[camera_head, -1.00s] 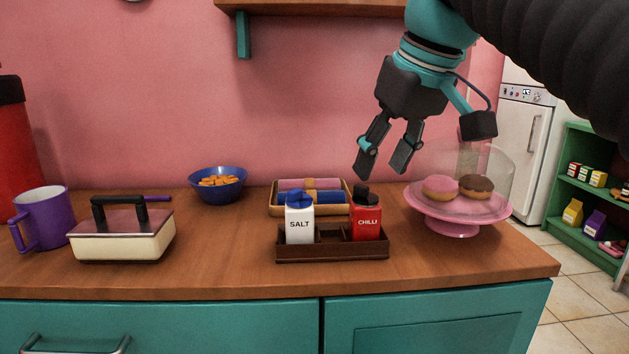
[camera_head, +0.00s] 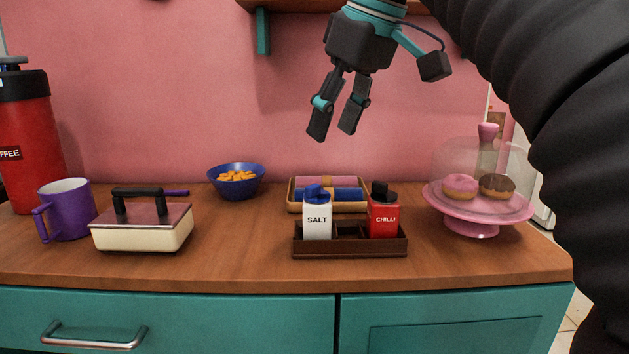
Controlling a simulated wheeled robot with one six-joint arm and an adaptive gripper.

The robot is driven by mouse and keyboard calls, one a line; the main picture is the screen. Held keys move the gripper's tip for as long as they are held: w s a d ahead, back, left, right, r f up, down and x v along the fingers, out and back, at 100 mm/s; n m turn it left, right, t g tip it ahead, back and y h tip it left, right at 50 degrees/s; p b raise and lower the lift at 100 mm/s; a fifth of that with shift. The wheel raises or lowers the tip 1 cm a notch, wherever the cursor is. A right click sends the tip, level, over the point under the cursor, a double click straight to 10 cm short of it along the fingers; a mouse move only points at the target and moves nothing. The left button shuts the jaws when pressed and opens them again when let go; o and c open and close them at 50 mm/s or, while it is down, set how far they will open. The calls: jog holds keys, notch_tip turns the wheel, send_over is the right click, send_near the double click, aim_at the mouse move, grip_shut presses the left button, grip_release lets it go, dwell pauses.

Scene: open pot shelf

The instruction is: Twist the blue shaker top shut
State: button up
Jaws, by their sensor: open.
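The white salt shaker (camera_head: 317,221) stands upright in the left part of a dark brown wooden caddy (camera_head: 350,247). Its blue top (camera_head: 316,194) sits on it and has a raised grip. I cannot tell how far the top is turned. A red chilli shaker (camera_head: 385,217) with a black top stands in the caddy's right part. My gripper (camera_head: 333,131) is open and empty, pointing down above the caddy, clear of the shakers. Its fingers are apart and touch nothing.
A basket of rolled cloths (camera_head: 295,196) lies behind the caddy. A pink cake stand (camera_head: 472,219) with a clear dome is at right. A blue bowl (camera_head: 237,188), cream butter dish (camera_head: 140,236), purple mug (camera_head: 69,216) and red coffee flask (camera_head: 33,140) are at left. Bare counter lies in front.

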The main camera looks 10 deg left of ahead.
aim_at(312, 186)
jog(key=b+x, duration=0.2)
jog(key=x, duration=0.7)
jog(key=shift+w+f+b, duration=0.1)
jog(key=shift+f+b, duration=0.25)
jog(key=shift+b, duration=0.05)
jog(key=shift+a, duration=0.1)
grip_shut()
